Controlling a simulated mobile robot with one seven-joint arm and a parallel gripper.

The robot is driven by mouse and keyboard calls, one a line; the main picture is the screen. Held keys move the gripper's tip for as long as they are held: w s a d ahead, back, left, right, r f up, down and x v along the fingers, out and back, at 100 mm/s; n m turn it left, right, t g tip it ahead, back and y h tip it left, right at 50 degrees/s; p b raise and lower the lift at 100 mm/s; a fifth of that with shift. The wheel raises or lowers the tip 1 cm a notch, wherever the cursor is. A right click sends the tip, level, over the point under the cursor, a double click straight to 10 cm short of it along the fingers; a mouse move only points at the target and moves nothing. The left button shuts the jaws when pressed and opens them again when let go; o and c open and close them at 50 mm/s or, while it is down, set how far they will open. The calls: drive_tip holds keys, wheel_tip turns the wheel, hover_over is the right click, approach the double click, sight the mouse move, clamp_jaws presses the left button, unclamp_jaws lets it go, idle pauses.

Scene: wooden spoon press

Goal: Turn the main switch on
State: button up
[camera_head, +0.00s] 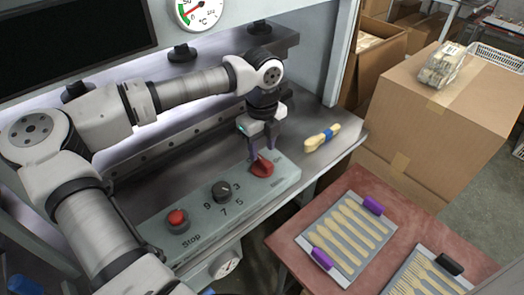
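The red rotary switch (262,167) sits at the right end of the grey-green control panel (205,215); I take it to be the main switch. My gripper (264,153) points down right at this switch. Its two dark fingers are apart, one on each side of the top of the red knob. I cannot tell whether the fingertips touch it. The fingers hide part of the knob and any label by it.
The panel also has a black selector dial (222,191) with numbers and a red stop button (177,219). A wooden spoon bundle (322,138) lies on the metal bench. Spoon trays (346,238) lie on a red-brown table at right, near a large cardboard box (440,110).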

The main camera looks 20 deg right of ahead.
sight(262, 159)
drive_tip(key=shift+f+p, duration=0.4)
drive_tip(key=shift+f, duration=1.55)
clamp_jaws()
